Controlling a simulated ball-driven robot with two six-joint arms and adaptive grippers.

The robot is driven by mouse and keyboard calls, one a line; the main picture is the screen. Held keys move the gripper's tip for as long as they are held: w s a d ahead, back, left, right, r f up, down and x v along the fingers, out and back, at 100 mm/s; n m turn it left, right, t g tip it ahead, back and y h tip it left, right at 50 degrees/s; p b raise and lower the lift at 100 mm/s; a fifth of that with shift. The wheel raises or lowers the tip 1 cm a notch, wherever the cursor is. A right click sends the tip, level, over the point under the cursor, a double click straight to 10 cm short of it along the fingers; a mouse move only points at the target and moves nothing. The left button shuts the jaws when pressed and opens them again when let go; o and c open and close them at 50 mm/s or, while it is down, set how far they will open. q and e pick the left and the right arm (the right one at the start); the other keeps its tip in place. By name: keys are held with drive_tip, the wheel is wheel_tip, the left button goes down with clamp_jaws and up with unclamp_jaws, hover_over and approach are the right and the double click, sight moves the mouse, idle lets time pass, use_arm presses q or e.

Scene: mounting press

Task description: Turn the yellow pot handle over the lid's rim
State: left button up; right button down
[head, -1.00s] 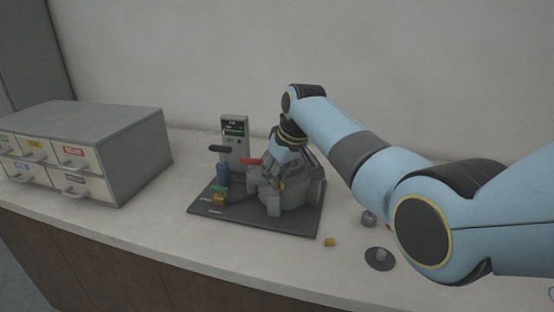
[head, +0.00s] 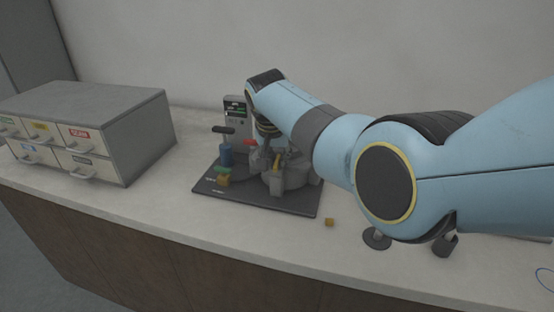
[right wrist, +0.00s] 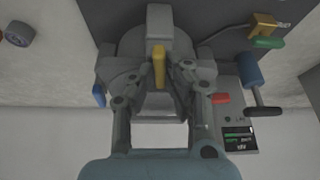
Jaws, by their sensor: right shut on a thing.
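The yellow pot handle (right wrist: 158,66) stands out at the middle of the right wrist view, in front of the grey lid (right wrist: 130,45). It shows as a small yellow bar in the head view (head: 277,162), at the top of the grey pot (head: 295,180). My right gripper (right wrist: 160,84) has its fingers on both sides of the handle and is shut on it; the exact contact is partly hidden. My left gripper is in neither view.
A drawer cabinet (head: 125,125) is at left. A small yellow block (head: 329,222) and a dark disc (head: 375,239) lie at front right.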

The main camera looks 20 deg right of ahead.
drive_tip(key=shift+m+h, duration=0.3)
drive_tip(key=shift+m, duration=0.3)
drive_tip(key=c, duration=1.6)
unclamp_jaws()
drive_tip(key=shift+c, duration=0.2)
drive_tip(key=shift+a+r, duration=0.1)
drive_tip(key=v, duration=1.2)
